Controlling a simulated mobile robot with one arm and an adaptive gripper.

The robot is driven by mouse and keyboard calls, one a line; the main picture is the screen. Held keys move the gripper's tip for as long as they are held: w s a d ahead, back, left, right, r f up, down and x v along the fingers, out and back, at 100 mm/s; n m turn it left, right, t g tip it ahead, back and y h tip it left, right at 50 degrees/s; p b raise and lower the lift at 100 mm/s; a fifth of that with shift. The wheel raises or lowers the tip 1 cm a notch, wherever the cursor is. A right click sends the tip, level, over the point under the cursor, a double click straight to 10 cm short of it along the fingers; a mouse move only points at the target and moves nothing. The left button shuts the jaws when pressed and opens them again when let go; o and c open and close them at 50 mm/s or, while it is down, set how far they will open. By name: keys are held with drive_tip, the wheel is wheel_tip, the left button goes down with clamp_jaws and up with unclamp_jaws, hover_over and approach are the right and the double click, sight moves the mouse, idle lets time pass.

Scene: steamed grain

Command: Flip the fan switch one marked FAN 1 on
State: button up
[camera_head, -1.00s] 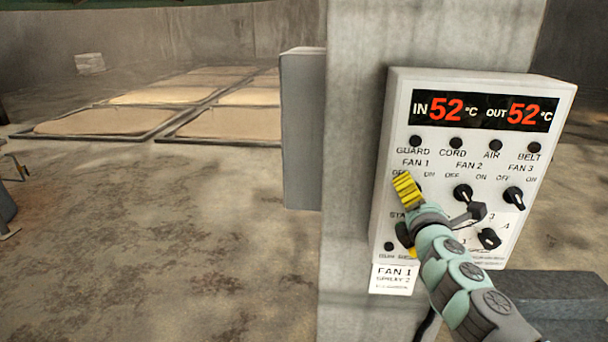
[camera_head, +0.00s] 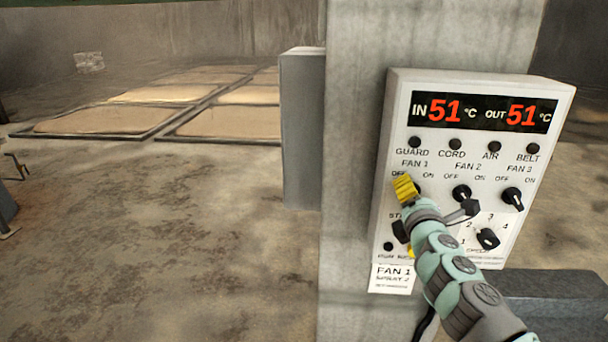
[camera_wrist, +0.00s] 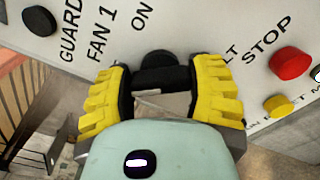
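The FAN 1 switch (camera_wrist: 160,80) is a dark knob with a bar-shaped handle, seen in the wrist view between the yellow fingers of my gripper (camera_wrist: 163,76). Both dark inner pads appear to meet the ends of the handle. In the head view my gripper (camera_head: 408,190) is at this switch and mostly hides it; one yellow finger shows over its left part. The ON label (camera_wrist: 143,17) shows beyond the knob in the wrist view. The knob's exact setting is hard to tell. The control panel (camera_head: 535,195) hangs on a concrete pillar.
The FAN 2 knob (camera_head: 462,193) and FAN 3 knob (camera_head: 512,197) are to the right. A red STOP button (camera_wrist: 290,63) and a yellow button (camera_wrist: 279,105) lie near my right finger in the wrist view. Grain beds (camera_head: 110,120) lie on the floor at left.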

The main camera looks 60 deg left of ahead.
drive_tip(key=c, duration=0.5)
drive_tip(key=shift+m, duration=0.4)
drive_tip(key=m+b, duration=0.2)
drive_tip(key=m, duration=0.1)
drive_tip(key=shift+w+d+f, duration=0.1)
drive_tip(key=shift+f, duration=0.05)
drive_tip(key=m+b, duration=0.2)
drive_tip(key=m, duration=0.2)
drive_tip(key=shift+b, duration=0.3)
drive_tip(key=m+b, duration=0.3)
drive_tip(key=m, duration=0.1)
drive_tip(key=shift+f, duration=0.1)
drive_tip(key=m+b, duration=0.3)
drive_tip(key=shift+m+b, duration=0.6)
